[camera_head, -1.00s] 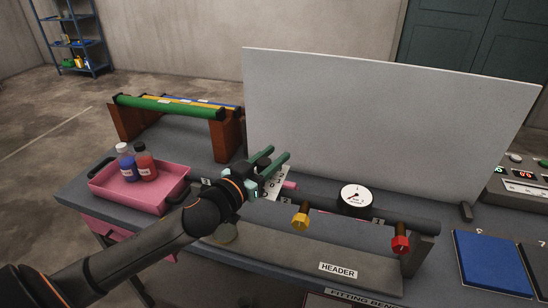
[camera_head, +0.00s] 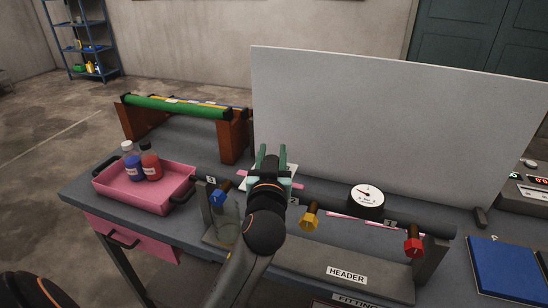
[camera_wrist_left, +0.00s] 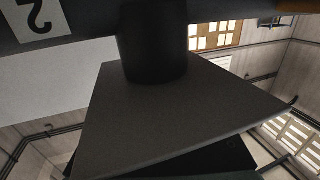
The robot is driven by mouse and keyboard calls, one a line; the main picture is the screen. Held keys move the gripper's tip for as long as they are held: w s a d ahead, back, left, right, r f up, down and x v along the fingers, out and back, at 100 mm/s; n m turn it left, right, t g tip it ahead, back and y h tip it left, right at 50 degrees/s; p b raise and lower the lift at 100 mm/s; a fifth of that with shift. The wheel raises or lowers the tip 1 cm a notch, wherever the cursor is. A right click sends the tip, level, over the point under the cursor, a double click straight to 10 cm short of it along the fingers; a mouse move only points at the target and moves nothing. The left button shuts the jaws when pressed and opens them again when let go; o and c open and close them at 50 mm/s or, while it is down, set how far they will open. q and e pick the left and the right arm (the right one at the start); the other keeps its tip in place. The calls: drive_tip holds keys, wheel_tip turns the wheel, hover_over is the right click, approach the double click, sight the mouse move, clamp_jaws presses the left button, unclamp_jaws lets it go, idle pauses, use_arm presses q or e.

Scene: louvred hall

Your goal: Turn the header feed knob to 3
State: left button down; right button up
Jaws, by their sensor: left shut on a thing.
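My left gripper (camera_head: 271,158), with green fingers, is at the header, in front of a white marked plate (camera_head: 291,171). It is shut on what appears to be the header feed knob, which the fingers and wrist hide. The number the knob points to cannot be read. Pink ends show on both sides of the gripper. The header's dark pipe (camera_head: 437,230) runs across the bench, above a plate labelled HEADER (camera_head: 346,274). The left wrist view shows a dark pipe with a 2 label (camera_wrist_left: 35,17), a dark stub and a grey plate, but no fingertips.
Blue (camera_head: 218,197), yellow (camera_head: 309,219) and red (camera_head: 413,247) valve knobs and a round gauge (camera_head: 366,199) are on or beside the header. A pink tray (camera_head: 172,200) with two bottles stands left. A white panel (camera_head: 400,130) rises behind. A blue mat (camera_head: 497,268) lies right.

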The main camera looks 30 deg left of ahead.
idle(0.5)
use_arm(q)
drive_tip(key=c, duration=0.5)
unclamp_jaws()
